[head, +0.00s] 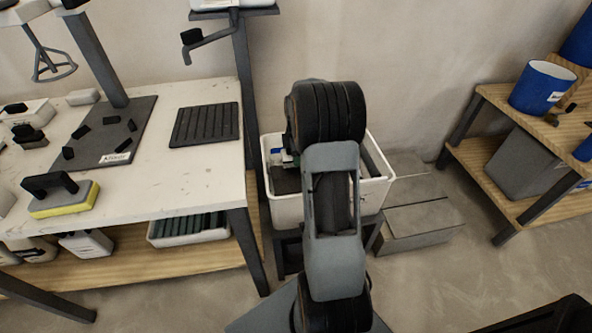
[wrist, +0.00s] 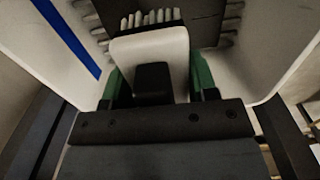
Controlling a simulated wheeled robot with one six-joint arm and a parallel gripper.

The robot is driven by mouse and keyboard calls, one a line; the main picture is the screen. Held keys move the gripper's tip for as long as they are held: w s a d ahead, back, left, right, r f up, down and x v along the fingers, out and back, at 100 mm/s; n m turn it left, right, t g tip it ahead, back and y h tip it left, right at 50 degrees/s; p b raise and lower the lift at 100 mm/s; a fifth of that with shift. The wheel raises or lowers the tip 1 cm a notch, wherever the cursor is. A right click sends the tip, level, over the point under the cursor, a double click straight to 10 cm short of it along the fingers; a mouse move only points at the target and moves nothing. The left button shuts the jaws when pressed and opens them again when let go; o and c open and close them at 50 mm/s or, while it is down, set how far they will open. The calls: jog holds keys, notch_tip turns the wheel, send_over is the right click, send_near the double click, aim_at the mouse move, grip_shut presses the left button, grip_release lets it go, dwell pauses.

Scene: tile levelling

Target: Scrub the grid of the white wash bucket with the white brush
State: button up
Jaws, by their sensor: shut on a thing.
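The white wash bucket (head: 285,208) stands on a dark stand beside the workbench, partly hidden behind my arm. Its pale inner wall (wrist: 270,60) fills the sides of the wrist view. The dark grid (wrist: 205,22) lies inside it, at the top of that view. My gripper (wrist: 155,82) is inside the bucket, with its green-padded fingers shut on the white brush (wrist: 180,45). The brush has a white body, a black part between the fingers and pale bristles at its far edge. The bristles are close to the grid; I cannot tell whether they touch.
The workbench (head: 185,92) at left carries a black mat, a ribbed black pad (head: 206,124) and a yellow sponge float (head: 64,196). Grey boxes (head: 420,218) sit right of the bucket. A wooden shelf (head: 520,105) with a blue bucket (head: 541,88) stands further right.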

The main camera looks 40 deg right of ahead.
jog(key=b, duration=0.8)
send_near(289, 193)
jog(key=shift+w+d+f, duration=0.25)
jog(key=shift+d+f, duration=0.55)
jog(key=shift+f, duration=0.05)
jog(key=shift+w+d+f, duration=0.25)
jog(key=shift+d+f, duration=0.55)
jog(key=shift+f, duration=0.1)
jog(key=shift+w+d+f, duration=0.25)
jog(key=shift+d+f, duration=0.55)
jog(key=shift+f, duration=0.05)
jog(key=shift+d+r, duration=0.1)
jog(key=shift+f, duration=0.75)
jog(key=shift+s, duration=0.1)
jog(key=shift+s+a, duration=0.2)
jog(key=shift+a, duration=0.65)
jog(key=shift+s+a, duration=0.2)
jog(key=shift+a, duration=0.65)
jog(key=shift+s+a, duration=0.2)
jog(key=shift+a, duration=0.65)
jog(key=shift+s+d, duration=0.1)
